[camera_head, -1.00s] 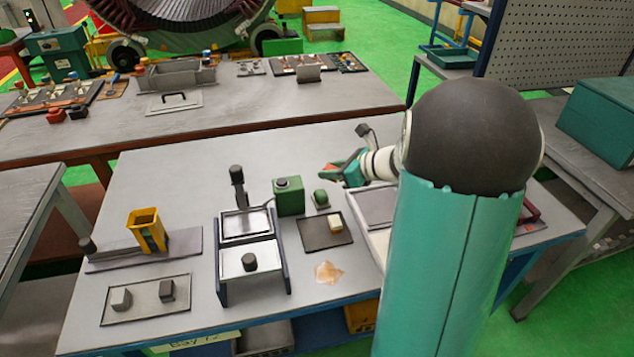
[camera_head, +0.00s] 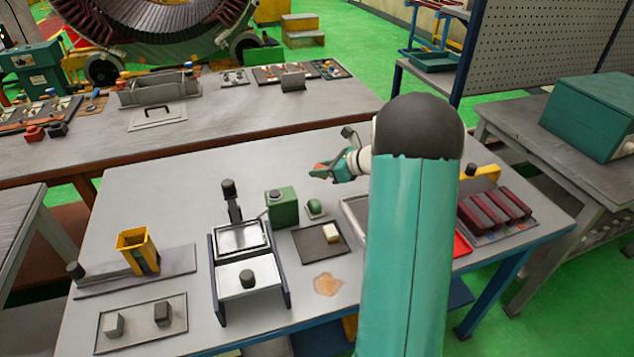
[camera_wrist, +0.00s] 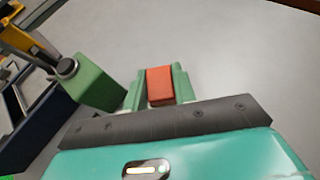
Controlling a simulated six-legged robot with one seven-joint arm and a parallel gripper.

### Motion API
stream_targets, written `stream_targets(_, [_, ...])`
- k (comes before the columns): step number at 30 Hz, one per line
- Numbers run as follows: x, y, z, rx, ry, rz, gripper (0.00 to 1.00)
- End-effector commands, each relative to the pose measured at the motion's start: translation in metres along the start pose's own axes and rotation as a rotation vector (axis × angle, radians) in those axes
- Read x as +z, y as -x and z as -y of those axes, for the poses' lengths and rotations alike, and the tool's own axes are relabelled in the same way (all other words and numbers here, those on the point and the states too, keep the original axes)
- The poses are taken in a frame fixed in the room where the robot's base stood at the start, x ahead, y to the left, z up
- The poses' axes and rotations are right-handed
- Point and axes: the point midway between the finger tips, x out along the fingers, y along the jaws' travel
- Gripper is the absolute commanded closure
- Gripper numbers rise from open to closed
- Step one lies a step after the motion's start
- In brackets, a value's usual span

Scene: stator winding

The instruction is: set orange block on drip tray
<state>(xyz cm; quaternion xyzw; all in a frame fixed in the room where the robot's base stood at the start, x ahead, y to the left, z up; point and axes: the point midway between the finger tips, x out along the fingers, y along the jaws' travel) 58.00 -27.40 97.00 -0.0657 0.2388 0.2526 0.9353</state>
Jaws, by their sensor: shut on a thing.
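The orange block (camera_wrist: 160,86) sits between the two green fingers of my gripper (camera_wrist: 159,84) in the wrist view, and the fingers are shut on it. In the head view my gripper (camera_head: 323,171) is above the table, behind the green box, with a little of the orange block (camera_head: 319,167) showing. A shallow light-rimmed tray (camera_head: 346,208) lies right of the dark mat, partly hidden by my arm. A dark flat mat or tray (camera_head: 311,246) holds a cream block (camera_head: 331,233). I cannot tell which one is the drip tray.
The green box (camera_head: 282,207) with a dark knob stands near my gripper and also shows in the wrist view (camera_wrist: 97,85). A metal fixture (camera_head: 246,277), a yellow holder (camera_head: 138,250) and several dark red blocks (camera_head: 482,212) occupy the table. The back left tabletop is clear.

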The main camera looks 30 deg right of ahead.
Motion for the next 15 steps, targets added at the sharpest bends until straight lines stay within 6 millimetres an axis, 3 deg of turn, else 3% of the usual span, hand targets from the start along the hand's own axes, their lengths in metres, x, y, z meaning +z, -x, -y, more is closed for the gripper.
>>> stream_targets(6, [-0.023, -0.037, 0.021, 0.003, -0.002, -0.001, 0.96])
stream_targets(15, [-0.040, -0.057, 0.030, 0.003, -0.005, -0.002, 0.96])
